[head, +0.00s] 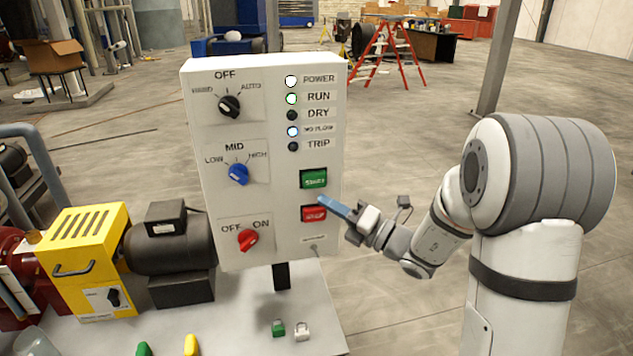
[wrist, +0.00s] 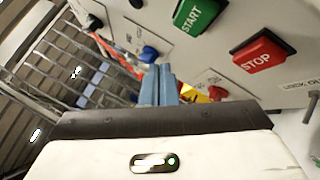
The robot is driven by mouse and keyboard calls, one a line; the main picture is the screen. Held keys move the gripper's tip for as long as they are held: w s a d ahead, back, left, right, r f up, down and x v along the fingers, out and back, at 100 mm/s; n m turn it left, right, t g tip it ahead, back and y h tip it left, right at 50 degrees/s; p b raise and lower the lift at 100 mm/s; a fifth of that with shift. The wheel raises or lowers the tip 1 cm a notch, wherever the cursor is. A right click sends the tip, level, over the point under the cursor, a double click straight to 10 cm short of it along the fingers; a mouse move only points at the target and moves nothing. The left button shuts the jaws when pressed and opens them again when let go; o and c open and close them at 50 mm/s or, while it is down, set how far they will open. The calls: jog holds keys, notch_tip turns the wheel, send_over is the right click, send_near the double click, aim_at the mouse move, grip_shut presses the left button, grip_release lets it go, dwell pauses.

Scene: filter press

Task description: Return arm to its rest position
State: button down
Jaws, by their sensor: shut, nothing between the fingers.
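My arm reaches in from the right in the head view, bent, with my gripper (head: 328,203) in front of the lower right of the white control panel (head: 270,210). The blue fingers are together with nothing between them. The fingertips are close to the red stop button (head: 313,213); I cannot tell from the head view whether they touch it. In the wrist view, my gripper (wrist: 157,68) points past the panel face, with the stop button (wrist: 263,52) to its right and the green start button (wrist: 196,14) above right.
The panel also has a black selector (head: 229,106), a blue selector (head: 238,174) and a red selector (head: 248,239). Power, run and no-flow lamps look lit. A motor (head: 168,250) and yellow housing (head: 85,255) stand left. Open floor lies behind my arm.

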dwell(0.3)
jog(key=s+a+f+n+g+h, duration=0.25)
jog(key=s+n+g+h, duration=0.25)
jog(key=s+n+g, duration=0.95)
jog(key=s+d+f+n+t+h, duration=0.1)
jog(key=s+d+n+t+h, duration=0.2)
jog(key=s+d+n+h, duration=0.2)
jog(key=s+d+f+n+t+h, duration=0.2)
jog(key=s+d+n+t+h, duration=0.2)
jog(key=d+n+h, duration=0.3)
jog(key=s+d+n, duration=0.1)
jog(key=d+n, duration=0.4)
jog(key=n, duration=0.4)
jog(key=shift+d+h, duration=0.25)
jog(key=shift+h, duration=0.15)
